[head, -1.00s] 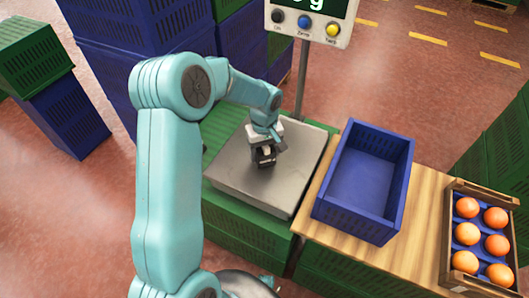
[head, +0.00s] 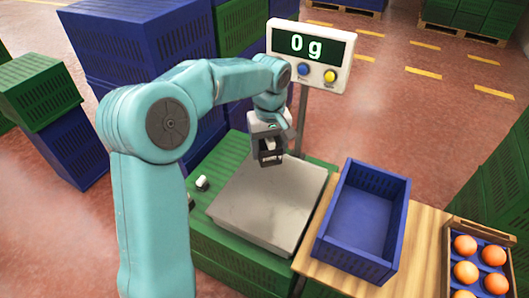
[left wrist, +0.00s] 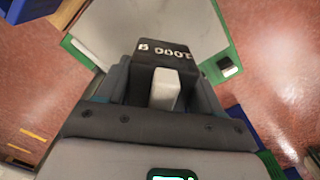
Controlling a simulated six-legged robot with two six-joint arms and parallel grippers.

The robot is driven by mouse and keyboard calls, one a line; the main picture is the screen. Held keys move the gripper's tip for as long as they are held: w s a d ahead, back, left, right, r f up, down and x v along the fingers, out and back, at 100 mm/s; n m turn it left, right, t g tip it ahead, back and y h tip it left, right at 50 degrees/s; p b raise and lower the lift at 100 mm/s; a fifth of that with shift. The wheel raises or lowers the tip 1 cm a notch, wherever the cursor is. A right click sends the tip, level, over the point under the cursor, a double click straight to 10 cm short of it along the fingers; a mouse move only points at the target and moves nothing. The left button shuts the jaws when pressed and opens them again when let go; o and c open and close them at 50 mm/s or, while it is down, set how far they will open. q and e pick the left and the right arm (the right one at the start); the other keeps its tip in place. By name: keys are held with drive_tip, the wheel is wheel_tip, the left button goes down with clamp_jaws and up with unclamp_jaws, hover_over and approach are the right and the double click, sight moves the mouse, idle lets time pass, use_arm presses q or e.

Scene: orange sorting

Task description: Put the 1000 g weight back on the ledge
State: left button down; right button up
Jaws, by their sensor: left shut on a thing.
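The 1000 g weight (left wrist: 165,55) is a dark block with white lettering, seen upside down in the left wrist view. My left gripper (head: 270,154) is shut on it and holds it above the scale's steel plate (head: 250,222). In the head view the weight is mostly hidden by the fingers. The ledge appears to be the green crate-top strip (head: 226,160) beside the plate. A small dark and white object (head: 202,183) stands on it, left of the plate; it also shows in the left wrist view (left wrist: 228,67). My right gripper is out of view.
The scale display (head: 308,47) reads 0 g and stands on a post behind the plate. An empty blue crate (head: 345,245) and a box of oranges (head: 452,235) stand on the wooden table (head: 425,225) at right. Stacked crates (head: 150,50) rise behind my left arm.

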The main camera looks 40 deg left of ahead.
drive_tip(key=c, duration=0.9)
use_arm(q)
drive_tip(key=w+d+m, duration=0.2)
drive_tip(key=d+m, duration=1)
drive_tip(key=d, duration=0.6)
drive_tip(key=shift+w+f, duration=0.15)
drive_tip(key=shift+w, duration=0.25)
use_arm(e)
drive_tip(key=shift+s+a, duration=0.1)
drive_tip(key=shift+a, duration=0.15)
